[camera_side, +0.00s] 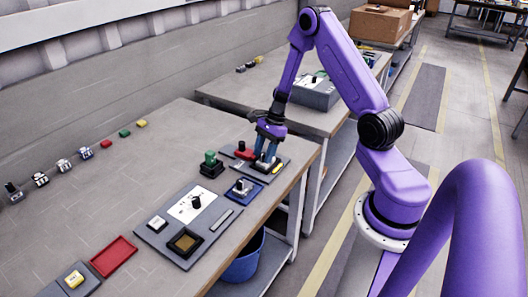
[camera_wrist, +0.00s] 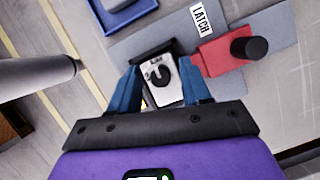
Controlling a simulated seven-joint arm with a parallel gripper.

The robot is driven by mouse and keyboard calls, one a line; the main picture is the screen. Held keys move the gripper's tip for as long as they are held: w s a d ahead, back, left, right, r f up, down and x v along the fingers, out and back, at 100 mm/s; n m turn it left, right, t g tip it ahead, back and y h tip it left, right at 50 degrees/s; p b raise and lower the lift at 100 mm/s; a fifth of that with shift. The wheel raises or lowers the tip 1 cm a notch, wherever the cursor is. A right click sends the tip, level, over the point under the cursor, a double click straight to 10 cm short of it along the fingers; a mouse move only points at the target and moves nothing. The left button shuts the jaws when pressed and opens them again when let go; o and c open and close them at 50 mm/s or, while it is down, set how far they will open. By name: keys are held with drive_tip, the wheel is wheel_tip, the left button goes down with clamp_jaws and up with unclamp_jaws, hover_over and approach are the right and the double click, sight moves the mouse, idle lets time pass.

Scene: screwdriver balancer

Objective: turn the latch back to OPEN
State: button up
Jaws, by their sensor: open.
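The latch panel is a grey plate (camera_wrist: 272,25) with a white LATCH label (camera_wrist: 201,18). On it sit a red block (camera_wrist: 213,56) with a round black knob (camera_wrist: 248,45), and a black-edged unit with a white face and small dial (camera_wrist: 160,82). I cannot read any OPEN mark or tell the latch's setting. My gripper (camera_wrist: 160,68) is open, its blue fingers either side of the white-faced unit. I cannot tell whether they touch it. In the side view my gripper (camera_side: 267,155) is low over the panel, right of the red block (camera_side: 244,153), hiding part of the unit.
The table's front edge is near the panel.

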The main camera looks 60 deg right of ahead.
clamp_jaws()
drive_tip(key=shift+n+g, duration=0.3)
drive_tip(key=shift+n, duration=1.1)
drive_tip(key=shift+w+n+g, duration=0.1)
drive_tip(key=shift+n+g, duration=0.4)
drive_tip(key=shift+n, duration=0.3)
drive_tip(key=shift+n+g, duration=0.9)
drive_tip(key=shift+n, duration=1.3)
drive_tip(key=shift+w+n+g+h, duration=0.1)
drive_tip(key=shift+n+g+h, duration=0.25)
drive_tip(key=shift+n, duration=0.75)
drive_tip(key=shift+n+g+h, duration=0.25)
drive_tip(key=shift+n+g, duration=0.1)
drive_tip(key=shift+n, duration=0.75)
drive_tip(key=shift+a+n+g+h, duration=0.1)
drive_tip(key=shift+n+g+h, duration=0.4)
drive_tip(key=shift+n, duration=1.5)
